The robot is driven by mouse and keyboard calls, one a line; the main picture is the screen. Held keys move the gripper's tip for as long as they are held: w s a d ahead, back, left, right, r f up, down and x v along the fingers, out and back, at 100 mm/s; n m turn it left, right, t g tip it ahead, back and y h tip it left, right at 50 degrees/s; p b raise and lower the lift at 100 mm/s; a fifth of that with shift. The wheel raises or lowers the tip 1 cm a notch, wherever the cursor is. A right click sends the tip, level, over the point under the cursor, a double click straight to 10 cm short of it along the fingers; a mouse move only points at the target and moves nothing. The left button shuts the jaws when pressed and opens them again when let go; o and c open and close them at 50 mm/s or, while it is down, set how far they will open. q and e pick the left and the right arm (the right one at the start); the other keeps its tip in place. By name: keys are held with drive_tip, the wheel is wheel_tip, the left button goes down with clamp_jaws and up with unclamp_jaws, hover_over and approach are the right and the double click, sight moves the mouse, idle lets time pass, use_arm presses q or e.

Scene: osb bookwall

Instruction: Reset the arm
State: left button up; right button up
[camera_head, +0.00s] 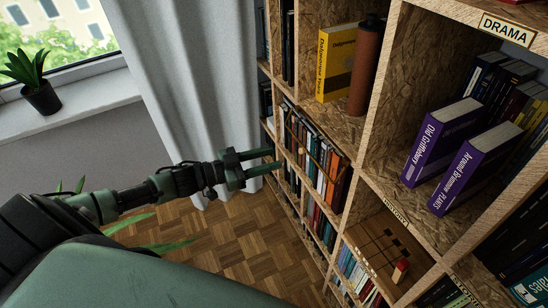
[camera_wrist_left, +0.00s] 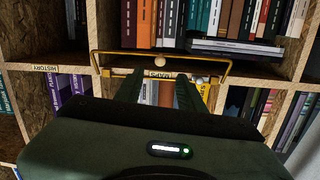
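My left arm reaches in from the left in the head view. Its gripper (camera_head: 262,162) is open and empty, with two green fingers apart and pointing right toward the wooden bookshelf (camera_head: 364,164). The gripper also shows in the left wrist view (camera_wrist_left: 158,88), its fingers spread in front of a shelf of books. I cannot tell whether the fingertips touch the yellow bar frame (camera_wrist_left: 110,72) that runs along that shelf edge. My right gripper is in neither view.
A yellow book (camera_head: 336,66) and a brown cylinder (camera_head: 366,68) stand in an upper compartment. Purple books (camera_head: 440,138) lean under the DRAMA label (camera_head: 507,29). A potted plant (camera_head: 38,86) sits on the windowsill by a grey curtain (camera_head: 190,70). The parquet floor (camera_head: 215,255) is clear near the shelf.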

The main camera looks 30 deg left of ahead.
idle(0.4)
use_arm(q)
drive_tip(key=s+a+f+n+g+y, duration=0.1)
drive_tip(key=s+a+f+n+y, duration=0.2)
drive_tip(key=f, duration=0.7)
drive_tip(key=s+a+f+g+y, duration=0.15)
drive_tip(key=s+f+y, duration=0.3)
drive_tip(key=f, duration=0.65)
drive_tip(key=s+a+f+n+g+y, duration=0.1)
drive_tip(key=s+a+f+n+y, duration=0.2)
drive_tip(key=f, duration=0.7)
drive_tip(key=s+d+f+g, duration=0.2)
drive_tip(key=s+f, duration=0.3)
drive_tip(key=s, duration=0.5)
drive_tip(key=s+d+f+g, duration=0.3)
drive_tip(key=s+d+f, duration=0.1)
drive_tip(key=s, duration=0.7)
drive_tip(key=s+d+f+g, duration=0.3)
drive_tip(key=s+f, duration=0.3)
drive_tip(key=s, duration=0.4)
drive_tip(key=shift+s+f+y, duration=0.35)
drive_tip(key=shift+s+f, duration=0.05)
drive_tip(key=shift+w, duration=0.1)
clamp_jaws()
